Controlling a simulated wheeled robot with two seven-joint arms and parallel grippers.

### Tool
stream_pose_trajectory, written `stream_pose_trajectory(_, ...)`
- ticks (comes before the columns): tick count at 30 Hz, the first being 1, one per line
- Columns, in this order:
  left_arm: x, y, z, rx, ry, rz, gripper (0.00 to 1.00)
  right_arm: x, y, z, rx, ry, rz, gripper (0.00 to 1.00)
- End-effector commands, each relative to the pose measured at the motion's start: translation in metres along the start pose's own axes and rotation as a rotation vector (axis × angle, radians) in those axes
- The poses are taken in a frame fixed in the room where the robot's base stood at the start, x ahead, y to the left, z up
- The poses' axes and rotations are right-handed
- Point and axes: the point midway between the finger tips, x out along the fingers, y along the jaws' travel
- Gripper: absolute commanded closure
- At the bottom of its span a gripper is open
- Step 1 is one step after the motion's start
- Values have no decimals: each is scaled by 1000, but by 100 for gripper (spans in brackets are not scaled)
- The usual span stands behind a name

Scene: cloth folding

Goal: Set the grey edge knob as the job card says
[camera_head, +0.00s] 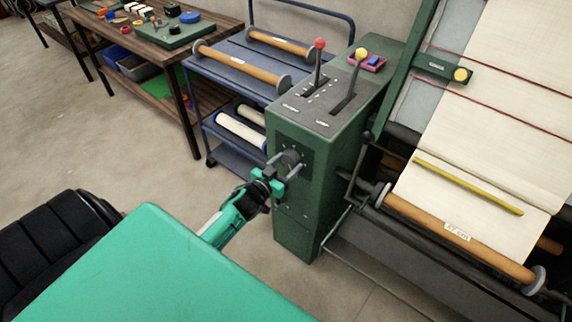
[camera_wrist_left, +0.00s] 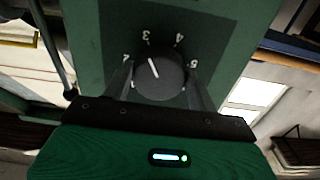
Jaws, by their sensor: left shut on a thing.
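The grey edge knob (camera_head: 291,157) is on a dark plate on the near face of the green control post (camera_head: 309,232). In the left wrist view the knob (camera_wrist_left: 165,83) has a white pointer line tilted slightly left of straight up, towards the 3. The dial numbers around it include 2, 3, 4 and 5. My left gripper (camera_head: 283,170) is shut on the knob, with one finger on each side of it. My right gripper is not in view. I cannot make out a job card in these views.
A red-knobbed lever (camera_head: 319,44) and a yellow-knobbed lever (camera_head: 360,54) stand on the post's top. The cloth machine, with a labelled wooden roller (camera_head: 430,219), is on the right. A blue trolley (camera_head: 222,72) holds rollers behind. Open floor (camera_head: 110,140) lies at left.

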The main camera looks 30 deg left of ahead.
Motion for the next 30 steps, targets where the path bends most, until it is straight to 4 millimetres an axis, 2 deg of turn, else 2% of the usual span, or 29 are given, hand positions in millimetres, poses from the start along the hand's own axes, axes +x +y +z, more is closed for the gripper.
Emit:
stream_pose_trajectory(8,0,0,0,100,0,1,65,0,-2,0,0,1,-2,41)
stream_pose_trajectory(30,0,-2,0,701,0,1,65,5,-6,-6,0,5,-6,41)
